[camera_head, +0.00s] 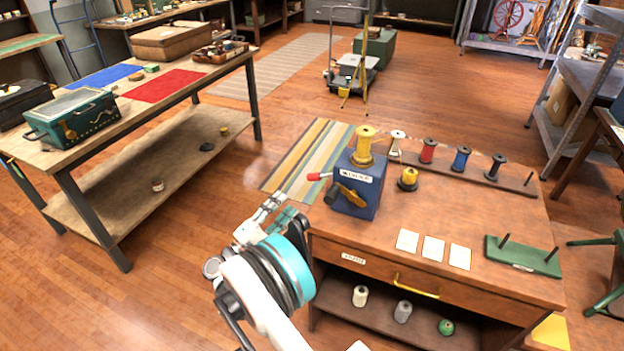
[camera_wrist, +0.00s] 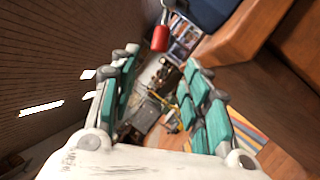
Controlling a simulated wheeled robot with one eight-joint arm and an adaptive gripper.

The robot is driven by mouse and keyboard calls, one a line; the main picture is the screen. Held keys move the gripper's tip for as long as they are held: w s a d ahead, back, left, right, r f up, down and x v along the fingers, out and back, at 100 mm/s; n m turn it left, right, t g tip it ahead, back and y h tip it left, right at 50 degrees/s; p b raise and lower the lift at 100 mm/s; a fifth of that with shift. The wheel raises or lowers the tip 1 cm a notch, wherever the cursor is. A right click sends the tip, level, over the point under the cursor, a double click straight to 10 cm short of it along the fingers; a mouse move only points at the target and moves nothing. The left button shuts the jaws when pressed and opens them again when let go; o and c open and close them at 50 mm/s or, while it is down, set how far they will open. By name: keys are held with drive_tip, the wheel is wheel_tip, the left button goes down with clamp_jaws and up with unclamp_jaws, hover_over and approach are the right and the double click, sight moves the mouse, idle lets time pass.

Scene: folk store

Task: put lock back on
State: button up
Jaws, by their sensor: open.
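A blue winder box (camera_head: 362,186) stands at the left end of the brown workbench (camera_head: 440,225), with a yellow spool (camera_head: 364,146) upright on top. A lever with a red knob (camera_head: 314,176) sticks out from its left side. A brass-yellow crank-like piece (camera_head: 350,195) is on its front face. I cannot tell which part is the lock. My gripper (camera_head: 273,208) is open and empty, left of the box and apart from it. In the wrist view its teal fingers (camera_wrist: 160,100) are spread, with the red knob (camera_wrist: 160,39) beyond them and the blue box (camera_wrist: 211,12) at the top.
Paper cards (camera_head: 433,248) and a green pegged base (camera_head: 523,256) lie on the bench. A table (camera_head: 125,120) stands left; open floor lies between.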

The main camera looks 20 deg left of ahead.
sight(312, 178)
drive_tip(key=b+x, duration=0.2)
drive_tip(key=x, duration=1.1)
drive_tip(key=shift+f, duration=0.1)
drive_tip(key=shift+c, duration=0.6)
clamp_jaws()
